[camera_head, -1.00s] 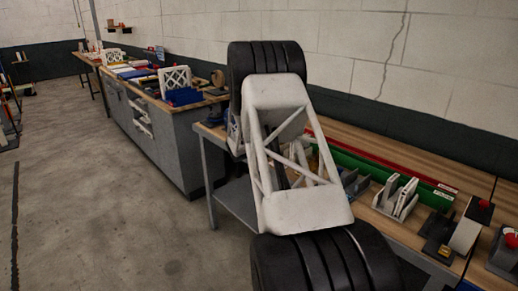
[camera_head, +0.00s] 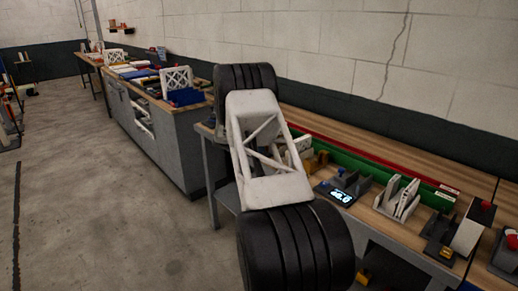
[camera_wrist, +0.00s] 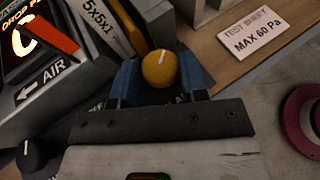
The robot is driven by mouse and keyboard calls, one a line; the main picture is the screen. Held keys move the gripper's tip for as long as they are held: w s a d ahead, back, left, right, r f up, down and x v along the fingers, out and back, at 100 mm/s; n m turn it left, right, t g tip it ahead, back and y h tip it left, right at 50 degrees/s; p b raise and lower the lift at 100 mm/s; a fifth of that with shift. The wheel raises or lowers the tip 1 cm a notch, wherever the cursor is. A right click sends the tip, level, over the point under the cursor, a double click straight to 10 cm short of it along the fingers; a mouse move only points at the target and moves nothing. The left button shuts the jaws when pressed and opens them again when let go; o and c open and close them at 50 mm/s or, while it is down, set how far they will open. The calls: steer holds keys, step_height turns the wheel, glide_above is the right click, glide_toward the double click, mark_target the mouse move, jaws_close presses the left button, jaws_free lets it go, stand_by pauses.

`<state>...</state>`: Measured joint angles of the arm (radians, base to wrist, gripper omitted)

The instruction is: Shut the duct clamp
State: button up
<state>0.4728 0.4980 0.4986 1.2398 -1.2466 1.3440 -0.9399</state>
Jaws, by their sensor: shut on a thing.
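In the wrist view, my gripper (camera_wrist: 160,84) has its blue fingers on either side of a round yellow knob (camera_wrist: 159,67) with a white mark on top. The fingers are closed on the knob. It stands beside a grey housing (camera_wrist: 75,80) marked with an arrow and "AIR". I take the knob to be part of the duct clamp, but its lever and the clamp below are hidden by my fingers and wrist, so I cannot tell how far it is shut. In the head view my own arm hides the gripper.
A dark display unit (camera_wrist: 35,40) is at the upper left of the wrist view. A label plate reading "MAX 60 Pa" (camera_wrist: 252,34) lies on the wood, and a magenta ring (camera_wrist: 303,120) is at right. In the head view, a white-plated rack (camera_head: 398,198) stands on the bench.

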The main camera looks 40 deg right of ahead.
steer(key=shift+w+d+m+g+y, duration=0.1)
steer(key=shift+m+g+y, duration=0.45)
steer(key=shift+m+g, duration=0.25)
steer(key=shift+w+d+m+g+y, duration=0.1)
steer(key=shift+m+g+y, duration=0.45)
steer(key=shift+m+g, duration=0.25)
steer(key=o, duration=0.9)
steer(key=shift+a, duration=0.1)
steer(key=shift+v, duration=3.85)
